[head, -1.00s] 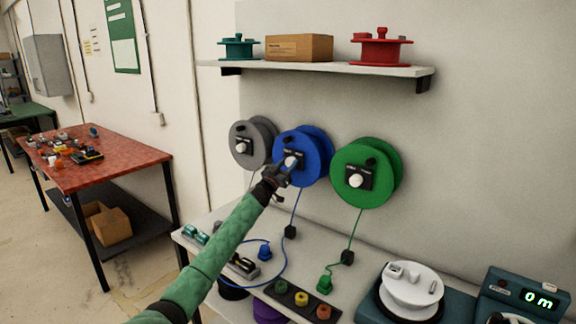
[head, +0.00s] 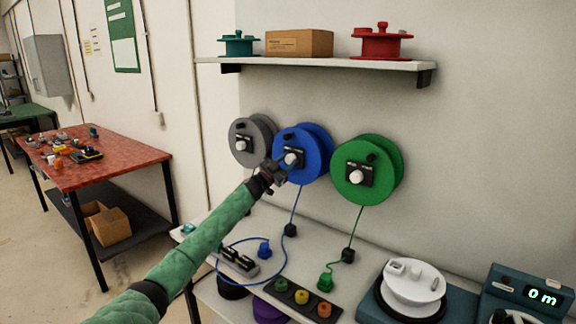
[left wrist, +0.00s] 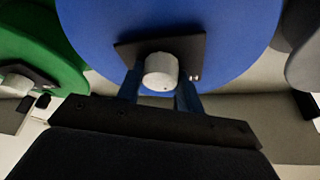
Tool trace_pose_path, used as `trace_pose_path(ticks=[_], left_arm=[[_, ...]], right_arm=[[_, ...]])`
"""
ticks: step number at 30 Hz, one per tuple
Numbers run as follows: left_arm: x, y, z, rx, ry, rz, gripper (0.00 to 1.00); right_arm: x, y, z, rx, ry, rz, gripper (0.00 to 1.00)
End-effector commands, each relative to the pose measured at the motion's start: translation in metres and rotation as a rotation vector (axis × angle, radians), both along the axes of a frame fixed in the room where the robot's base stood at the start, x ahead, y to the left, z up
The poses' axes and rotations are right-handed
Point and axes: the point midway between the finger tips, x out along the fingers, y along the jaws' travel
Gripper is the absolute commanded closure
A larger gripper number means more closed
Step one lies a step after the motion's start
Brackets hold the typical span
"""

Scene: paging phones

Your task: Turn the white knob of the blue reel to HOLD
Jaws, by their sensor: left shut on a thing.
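The blue reel (head: 316,146) is mounted on the wall between a grey reel and a green reel. Its white knob (head: 291,158) sits on a small black plate; the plate's markings are too small to read. In the left wrist view the white knob (left wrist: 161,71) shows in front of the black plate (left wrist: 190,50). My left gripper (head: 285,166) is at the blue reel, with its blue fingers (left wrist: 160,88) on either side of the knob, shut on it. My right gripper is in neither view.
The grey reel (head: 246,150) is close on the left, the green reel (head: 385,160) close on the right, each with its own knob. A shelf (head: 330,66) hangs above. Below is a bench with plugs, a white spool (head: 410,290) and a meter showing 0 m (head: 530,293).

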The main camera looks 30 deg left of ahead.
Motion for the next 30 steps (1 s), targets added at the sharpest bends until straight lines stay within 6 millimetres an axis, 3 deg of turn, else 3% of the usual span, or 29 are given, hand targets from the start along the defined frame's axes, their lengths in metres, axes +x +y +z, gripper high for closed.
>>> trace_pose_path(ticks=[7, 15, 24, 30], left_arm=[[0.000, 0.001, 0.000, 0.235, -0.019, 0.000, 0.86], [0.000, 0.002, 0.002, 0.492, -0.038, 0.000, 0.86], [0.000, 0.002, 0.003, 0.771, -0.060, -0.001, 0.86], [0.000, 0.001, 0.003, 0.930, -0.072, -0.001, 0.86]], right_arm=[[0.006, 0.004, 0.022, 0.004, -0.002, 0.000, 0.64], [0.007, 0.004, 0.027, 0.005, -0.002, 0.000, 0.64], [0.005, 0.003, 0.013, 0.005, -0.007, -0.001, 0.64], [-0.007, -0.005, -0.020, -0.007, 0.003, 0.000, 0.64]])
